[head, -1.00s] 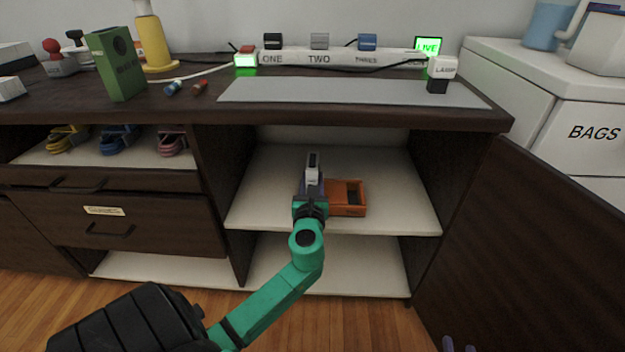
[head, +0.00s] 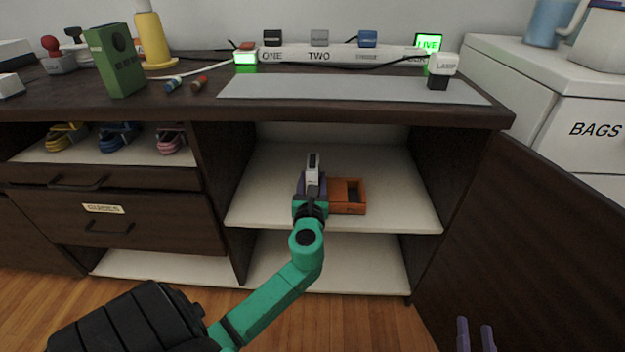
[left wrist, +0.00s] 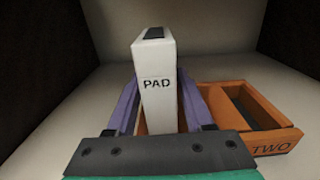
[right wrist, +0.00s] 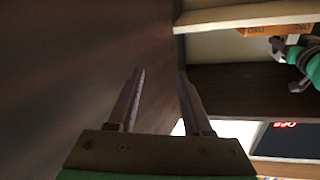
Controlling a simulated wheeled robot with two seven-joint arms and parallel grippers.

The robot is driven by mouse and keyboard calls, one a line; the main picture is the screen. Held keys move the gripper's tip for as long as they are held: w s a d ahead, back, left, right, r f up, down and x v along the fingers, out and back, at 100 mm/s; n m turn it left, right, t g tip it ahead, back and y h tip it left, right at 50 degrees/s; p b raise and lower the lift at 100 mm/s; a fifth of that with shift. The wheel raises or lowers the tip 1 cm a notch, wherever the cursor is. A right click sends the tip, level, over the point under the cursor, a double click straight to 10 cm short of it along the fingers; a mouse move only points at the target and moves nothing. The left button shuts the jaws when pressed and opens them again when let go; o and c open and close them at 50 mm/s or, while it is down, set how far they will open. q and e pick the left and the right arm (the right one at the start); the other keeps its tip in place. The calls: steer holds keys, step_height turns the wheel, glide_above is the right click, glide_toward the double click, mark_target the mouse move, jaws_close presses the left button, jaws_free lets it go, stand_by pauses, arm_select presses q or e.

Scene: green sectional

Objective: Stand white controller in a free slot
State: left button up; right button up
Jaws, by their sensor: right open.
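The white controller (left wrist: 158,95), marked PAD, stands upright at the left part of the orange two-slot holder (left wrist: 275,140); its foot is hidden. It also shows in the head view (head: 313,176) on the cabinet shelf beside the holder's empty right slot (head: 350,192). My left gripper (left wrist: 160,80) is around the controller, one purple finger on each side, and looks open with small gaps. The arm hides most of it in the head view. My right gripper (right wrist: 160,72) is open and empty, low at the right in the head view (head: 475,335).
The cabinet shelf (head: 400,205) is clear right of the holder, with side walls on both sides. An open dark door (head: 540,260) stands at the right, near my right gripper. A grey mat (head: 350,90) and labelled power strip (head: 340,55) lie above.

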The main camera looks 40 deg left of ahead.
arm_select(q)
steer(key=shift+o, duration=0.7)
